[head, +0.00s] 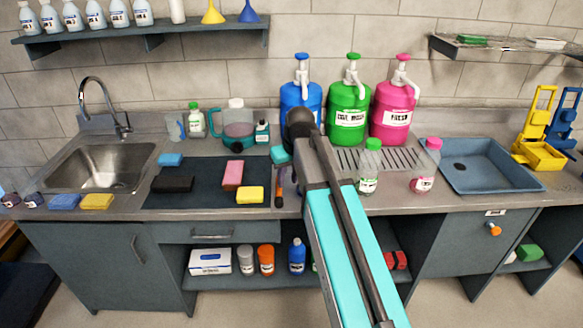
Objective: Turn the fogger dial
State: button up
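No part in view can be told for sure as the fogger or its dial. An orange knob (494,229) sticks out of the grey cabinet front at the right, below a small white label. A jug-like vessel (238,130) with teal contents and a pale top stands at the back of the counter, left of my arm. My arm reaches up from the bottom, across the counter's middle, to a dark joint in front of the blue jug. My gripper's fingers do not show, so their opening and distance to the knob cannot be seen.
Blue (290,98), green (349,105) and pink (392,110) pump jugs stand behind a drain grille (395,160). Two small bottles stand in front. A sink (103,165) and dark mat (200,194) with sponges lie left; a blue-grey tray (480,167) lies right.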

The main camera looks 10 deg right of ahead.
jog(key=s+f+g, duration=0.2)
jog(key=s+f, duration=0.4)
jog(key=f, duration=0.5)
jog(key=s+f+m+g, duration=0.1)
jog(key=s+f, duration=0.4)
jog(key=f, duration=0.6)
jog(key=s+f+g, duration=0.2)
jog(key=s+f, duration=0.4)
jog(key=f, duration=0.5)
jog(key=s+f+g, duration=0.1)
jog(key=s+f, duration=0.4)
jog(key=s, duration=0.4)
jog(key=s+f+m+g, duration=0.1)
jog(key=s+f, duration=0.5)
jog(key=s, duration=0.3)
jog(key=s+f+g+h, duration=0.1)
jog(key=s+f+g, duration=0.1)
jog(key=s+f, duration=0.4)
jog(key=s+b, duration=0.1)
jog(key=s, duration=0.2)
jog(key=shift+s+f, duration=0.15)
jog(key=shift+f, duration=0.1)
jog(key=shift+d, duration=0.15)
